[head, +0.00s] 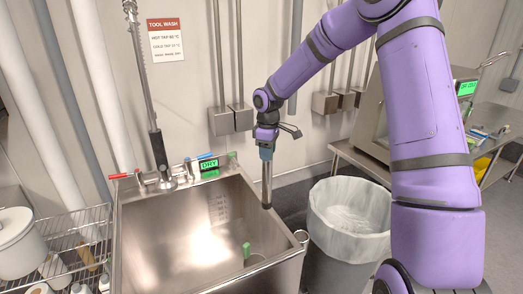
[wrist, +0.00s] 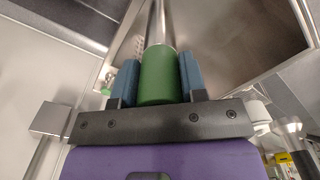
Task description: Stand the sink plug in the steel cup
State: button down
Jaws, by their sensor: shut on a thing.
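The sink plug is a long steel tube (head: 267,182) with a dark lower end, hanging about upright. In the wrist view its green grip (wrist: 158,75) sits between my two blue fingers. My gripper (head: 266,153) is shut on that grip, above the right side of the sink. The plug's dark end appears close to the sink's right rim; I cannot tell its exact height.
The steel sink (head: 150,240) has a green upright piece (head: 246,250) near its floor. A lined bin (head: 350,208) stands to its right. Taps, a spray hose (head: 158,150) and a green "DRY" display (head: 209,165) line the back. A wire rack (head: 75,240) is at left.

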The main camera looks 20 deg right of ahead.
jog(key=s+d+f+n, duration=0.3)
jog(key=s+d+n, duration=0.7)
jog(key=n, duration=1)
jog(key=shift+s+a+f, duration=0.1)
jog(key=shift+s+f, duration=0.1)
jog(key=shift+f, duration=0.65)
jog(key=shift+s+a+f, duration=0.1)
jog(key=shift+s+f, duration=0.15)
jog(key=shift+f, duration=0.55)
jog(key=shift+s+a+f, duration=0.1)
jog(key=shift+s+f, duration=0.1)
jog(key=shift+f, duration=0.9)
notch_tip(320, 180, down, 9)
jog(key=c, duration=0.6)
grip_release()
jog(key=shift+f, duration=0.1)
notch_tip(320, 180, up, 11)
jog(key=shift+f, duration=0.1)
